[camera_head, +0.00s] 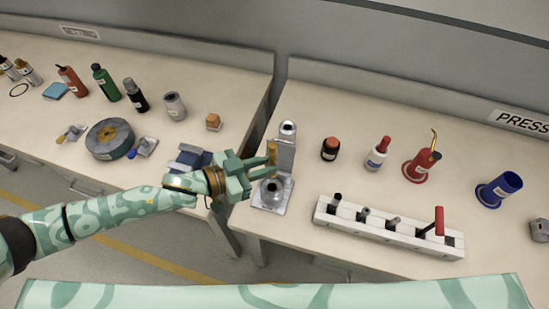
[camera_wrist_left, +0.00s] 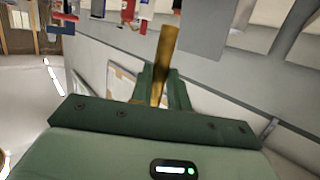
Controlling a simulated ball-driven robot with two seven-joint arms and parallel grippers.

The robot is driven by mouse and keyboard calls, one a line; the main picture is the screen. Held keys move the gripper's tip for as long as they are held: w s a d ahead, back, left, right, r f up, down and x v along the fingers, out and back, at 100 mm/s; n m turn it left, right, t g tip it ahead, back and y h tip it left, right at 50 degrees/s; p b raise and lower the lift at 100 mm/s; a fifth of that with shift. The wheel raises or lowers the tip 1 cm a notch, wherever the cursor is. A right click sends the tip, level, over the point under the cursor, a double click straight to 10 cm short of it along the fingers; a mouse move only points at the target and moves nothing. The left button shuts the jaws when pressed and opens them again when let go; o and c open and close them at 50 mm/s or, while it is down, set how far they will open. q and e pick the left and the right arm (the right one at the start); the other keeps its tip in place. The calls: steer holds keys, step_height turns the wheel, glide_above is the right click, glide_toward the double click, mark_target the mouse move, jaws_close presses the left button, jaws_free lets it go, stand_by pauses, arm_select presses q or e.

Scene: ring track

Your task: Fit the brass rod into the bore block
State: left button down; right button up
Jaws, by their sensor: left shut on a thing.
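The brass rod (camera_head: 272,150) is held upright between the fingers of my left gripper (camera_head: 268,160). In the left wrist view the rod (camera_wrist_left: 166,52) stands out past the two dark green fingers (camera_wrist_left: 163,88), which are shut on it. A silver metal fixture with a round, dark-centred part (camera_head: 272,190) stands at the left edge of the right bench and looks like the bore block. The rod is above and slightly behind that round part, apart from it as far as I can tell. My right gripper is not in view.
A grey upright (camera_head: 286,155) stands close behind the rod. A white rack (camera_head: 385,229) with several tools is to the right. A gap separates the two benches.

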arm_select(q)
step_height(320, 180, down, 4)
steer(key=shift+a+f+b, duration=0.1)
steer(key=shift+b, duration=1)
steer(key=shift+f+b, duration=0.4)
steer(key=shift+f, duration=0.3)
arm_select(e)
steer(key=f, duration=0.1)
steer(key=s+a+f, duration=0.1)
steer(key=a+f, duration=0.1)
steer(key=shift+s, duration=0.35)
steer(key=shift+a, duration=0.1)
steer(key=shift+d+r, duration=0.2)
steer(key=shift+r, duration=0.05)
